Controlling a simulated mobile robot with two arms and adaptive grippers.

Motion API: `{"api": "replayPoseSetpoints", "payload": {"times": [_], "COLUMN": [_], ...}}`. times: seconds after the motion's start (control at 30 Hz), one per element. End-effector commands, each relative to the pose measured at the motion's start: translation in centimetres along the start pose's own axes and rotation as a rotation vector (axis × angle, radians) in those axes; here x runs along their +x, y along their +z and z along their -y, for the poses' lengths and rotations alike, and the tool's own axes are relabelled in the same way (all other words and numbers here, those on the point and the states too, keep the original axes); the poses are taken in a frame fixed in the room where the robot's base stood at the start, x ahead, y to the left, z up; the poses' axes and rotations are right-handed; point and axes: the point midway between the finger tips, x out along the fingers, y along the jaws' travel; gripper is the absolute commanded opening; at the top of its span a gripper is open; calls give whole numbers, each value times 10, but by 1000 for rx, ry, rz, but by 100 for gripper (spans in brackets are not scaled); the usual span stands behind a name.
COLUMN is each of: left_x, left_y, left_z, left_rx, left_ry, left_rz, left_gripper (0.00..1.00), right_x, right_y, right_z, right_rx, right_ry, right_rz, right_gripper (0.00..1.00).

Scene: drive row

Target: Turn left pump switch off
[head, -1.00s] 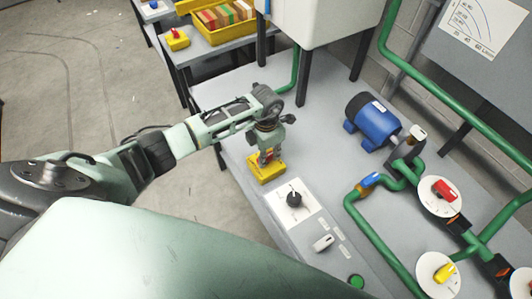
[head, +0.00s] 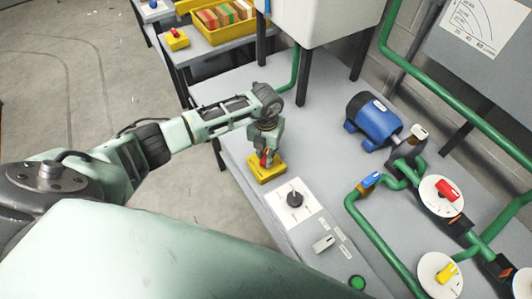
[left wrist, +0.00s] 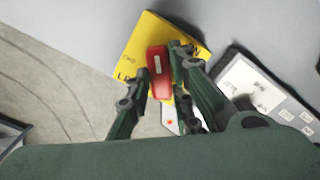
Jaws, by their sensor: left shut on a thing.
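The yellow switch box (head: 268,174) sits at the left edge of the grey bench, with a red handle (head: 266,160) on top. My left gripper (head: 267,156) reaches down over it. In the left wrist view, the red handle (left wrist: 159,82) lies between the two fingers of my left gripper (left wrist: 160,71), which is shut on it. The yellow plate (left wrist: 138,44) around the handle carries dark lettering, partly hidden by the fingers. My right gripper is not in view.
A panel with a black knob (head: 294,198) is just right of the switch box. A blue motor (head: 374,121) and green pipes (head: 373,232) stand farther right. Another yellow box with a red handle (head: 177,39) is on the neighbouring table, beside a yellow crate (head: 231,34).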

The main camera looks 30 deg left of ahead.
Motion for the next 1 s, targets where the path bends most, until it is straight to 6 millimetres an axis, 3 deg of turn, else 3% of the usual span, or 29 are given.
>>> {"api": "replayPoseSetpoints", "payload": {"times": [0.6,1.0], "left_x": [-1,-1], "left_y": [0,0], "left_z": [-1,0], "left_rx": [-580,-842], "left_ry": [1,0], "left_rz": [0,1], "left_gripper": [0,0], "right_x": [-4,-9], "right_y": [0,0], "right_z": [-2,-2], "right_rx": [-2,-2], "right_ry": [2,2], "right_rz": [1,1], "right_gripper": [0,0]}}
